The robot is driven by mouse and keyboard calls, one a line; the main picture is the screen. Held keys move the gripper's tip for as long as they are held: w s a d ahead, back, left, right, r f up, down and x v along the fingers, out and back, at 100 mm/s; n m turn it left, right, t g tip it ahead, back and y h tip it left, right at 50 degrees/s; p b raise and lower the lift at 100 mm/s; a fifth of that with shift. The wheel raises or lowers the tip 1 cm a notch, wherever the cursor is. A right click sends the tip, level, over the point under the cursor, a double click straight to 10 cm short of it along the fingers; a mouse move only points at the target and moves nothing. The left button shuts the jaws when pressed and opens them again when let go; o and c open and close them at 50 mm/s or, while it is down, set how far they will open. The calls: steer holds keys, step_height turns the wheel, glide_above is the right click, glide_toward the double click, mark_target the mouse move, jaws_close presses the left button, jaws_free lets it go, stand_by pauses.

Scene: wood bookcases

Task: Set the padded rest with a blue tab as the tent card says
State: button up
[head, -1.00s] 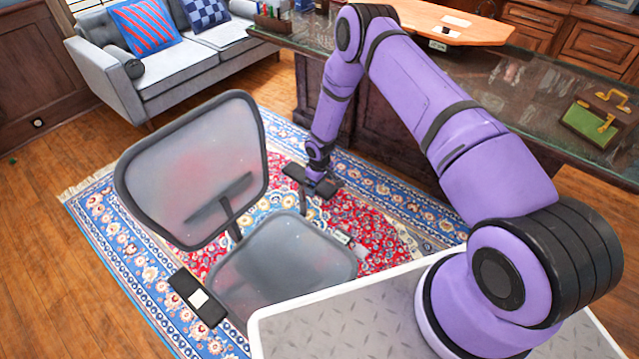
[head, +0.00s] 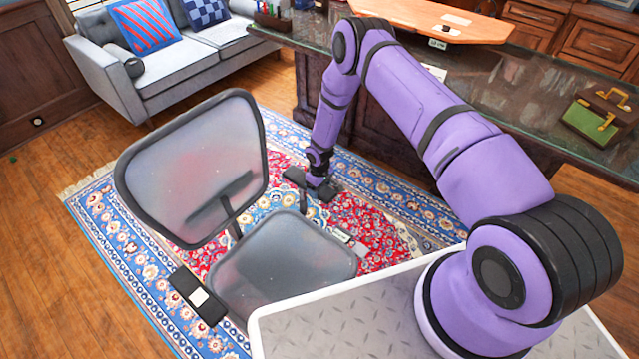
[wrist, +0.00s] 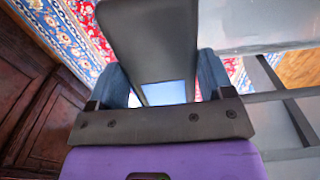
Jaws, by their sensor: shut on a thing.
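The black padded rest (head: 328,193) is the right-hand arm pad of the mesh office chair (head: 285,262). In the wrist view the pad (wrist: 155,45) shows a pale blue tab (wrist: 165,92) between my fingers. My gripper (wrist: 163,77) is shut on this pad, one finger along each side. In the head view my gripper (head: 312,184) hides the middle of the pad. The chair's other arm pad (head: 183,283) has a whitish tab (head: 199,297). A small white card (head: 342,236) with dark marks shows near the seat's right edge; its text is unreadable.
A dark desk (head: 545,95) stands behind my arm, holding a wooden board (head: 420,15), a small lettered card (head: 437,44) and a green-and-brown case (head: 597,120). A grey sofa (head: 180,70) stands at the back left. The patterned rug (head: 120,240) is clear left of the chair.

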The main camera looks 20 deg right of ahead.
steer(key=o, duration=1.3)
step_height(320, 180, up, 11)
steer(key=shift+f, duration=0.1)
